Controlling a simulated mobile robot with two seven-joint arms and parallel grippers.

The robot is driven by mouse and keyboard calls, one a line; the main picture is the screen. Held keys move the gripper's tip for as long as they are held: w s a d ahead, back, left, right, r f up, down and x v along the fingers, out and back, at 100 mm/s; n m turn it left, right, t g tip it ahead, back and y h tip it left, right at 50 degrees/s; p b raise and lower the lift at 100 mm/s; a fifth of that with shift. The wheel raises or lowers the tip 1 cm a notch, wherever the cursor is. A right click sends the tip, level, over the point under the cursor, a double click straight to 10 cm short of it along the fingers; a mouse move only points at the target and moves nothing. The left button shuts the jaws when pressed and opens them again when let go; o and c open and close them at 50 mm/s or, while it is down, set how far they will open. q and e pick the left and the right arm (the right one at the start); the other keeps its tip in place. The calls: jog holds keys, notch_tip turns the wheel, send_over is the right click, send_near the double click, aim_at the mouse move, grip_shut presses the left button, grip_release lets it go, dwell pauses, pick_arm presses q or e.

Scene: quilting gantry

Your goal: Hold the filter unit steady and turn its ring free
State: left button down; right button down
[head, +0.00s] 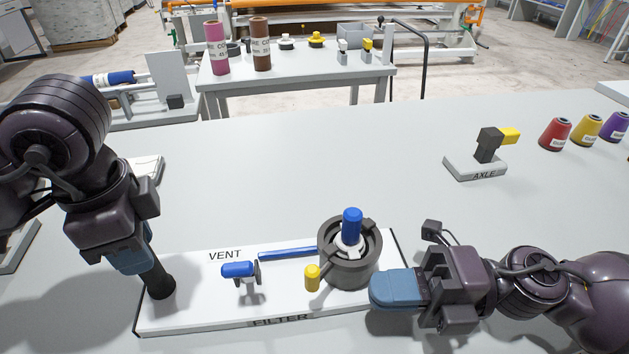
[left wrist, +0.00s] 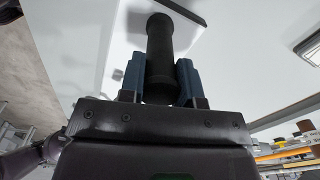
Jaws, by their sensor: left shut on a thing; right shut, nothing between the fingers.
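The filter unit is a white board (head: 200,310) marked VENT and FILTER. A dark grey cylinder with a notched ring (head: 331,233) stands at its right end, with a blue-capped stem (head: 352,224) upright in the middle. A yellow knob (head: 312,278) sits on an arm at the ring's front left. My left gripper (head: 135,260) is shut on a black upright post (head: 159,286) at the board's left end; the left wrist view shows the post (left wrist: 160,45) between the blue fingers (left wrist: 159,78). My right gripper (head: 378,290) is shut and empty, right beside the cylinder's lower right; whether it touches cannot be told.
A blue-handled valve (head: 239,270) and a blue bar (head: 287,253) are on the board. An AXLE stand (head: 476,165) and several thread cones (head: 555,134) stand at the right. The table (head: 290,150) is clear behind the board.

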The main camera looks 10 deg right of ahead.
pick_arm(q)
jog(key=shift+w+a+f, duration=0.1)
jog(key=shift+f, duration=0.1)
pick_arm(e)
jog(key=shift+s+d, duration=0.2)
jog(key=shift+d, duration=0.8)
jog(key=shift+s+d, duration=0.2)
jog(key=shift+d, duration=0.85)
jog(key=shift+s+d, duration=0.2)
jog(key=shift+d, duration=0.8)
pick_arm(q)
jog(key=c, duration=0.8)
grip_release()
jog(key=shift+w, duration=0.1)
pick_arm(e)
jog(key=shift+w+a+f, duration=0.1)
pick_arm(q)
jog(key=shift+o, duration=0.2)
jog(key=shift+r, duration=0.15)
